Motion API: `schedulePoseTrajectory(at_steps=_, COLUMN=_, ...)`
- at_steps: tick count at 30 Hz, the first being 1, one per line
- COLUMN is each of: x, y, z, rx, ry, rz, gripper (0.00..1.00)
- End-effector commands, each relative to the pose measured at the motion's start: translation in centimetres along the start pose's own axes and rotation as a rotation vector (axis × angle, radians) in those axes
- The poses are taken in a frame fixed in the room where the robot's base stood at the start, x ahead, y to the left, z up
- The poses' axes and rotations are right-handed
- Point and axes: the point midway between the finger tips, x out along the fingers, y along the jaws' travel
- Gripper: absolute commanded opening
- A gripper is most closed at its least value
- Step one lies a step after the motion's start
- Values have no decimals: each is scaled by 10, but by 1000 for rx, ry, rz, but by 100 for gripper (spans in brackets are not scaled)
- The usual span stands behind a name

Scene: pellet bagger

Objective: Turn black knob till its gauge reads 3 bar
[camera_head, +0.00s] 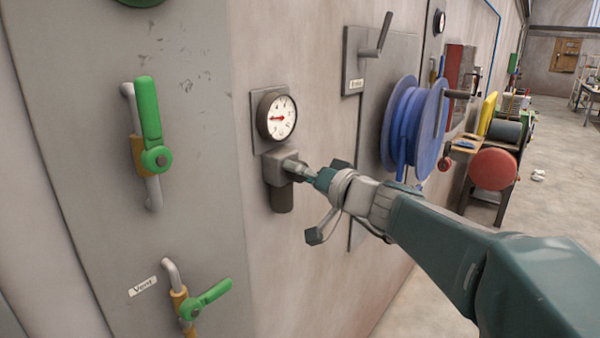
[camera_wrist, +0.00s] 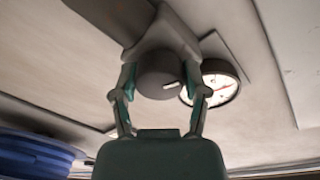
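The black knob (camera_wrist: 158,72) sits on a grey regulator block (camera_head: 286,167) fixed to the wall; it has a short white mark pointing to the lower right in the wrist view. My gripper (camera_wrist: 160,78) has one finger on each side of the knob. The fingertips are very close to its sides, and I cannot tell whether they touch. In the head view my gripper (camera_head: 312,173) meets the block's right side and hides the knob. The round gauge (camera_head: 277,117) is just above, its red needle pointing left. Its numbers are too small to read; it also shows in the wrist view (camera_wrist: 212,84).
Green-handled valves (camera_head: 150,125) stand on pipes to the left, the lower one (camera_head: 205,299) beside a "Vent" label. A blue hose reel (camera_head: 412,125) and a grey lever plate (camera_head: 365,60) are to the right. Open floor lies farther right.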

Motion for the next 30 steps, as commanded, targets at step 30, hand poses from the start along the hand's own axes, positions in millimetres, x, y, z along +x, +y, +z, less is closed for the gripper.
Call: schedulePoseTrajectory(at_steps=30, x=0, y=3, z=1, rx=427, ry=-29, rz=31, gripper=11)
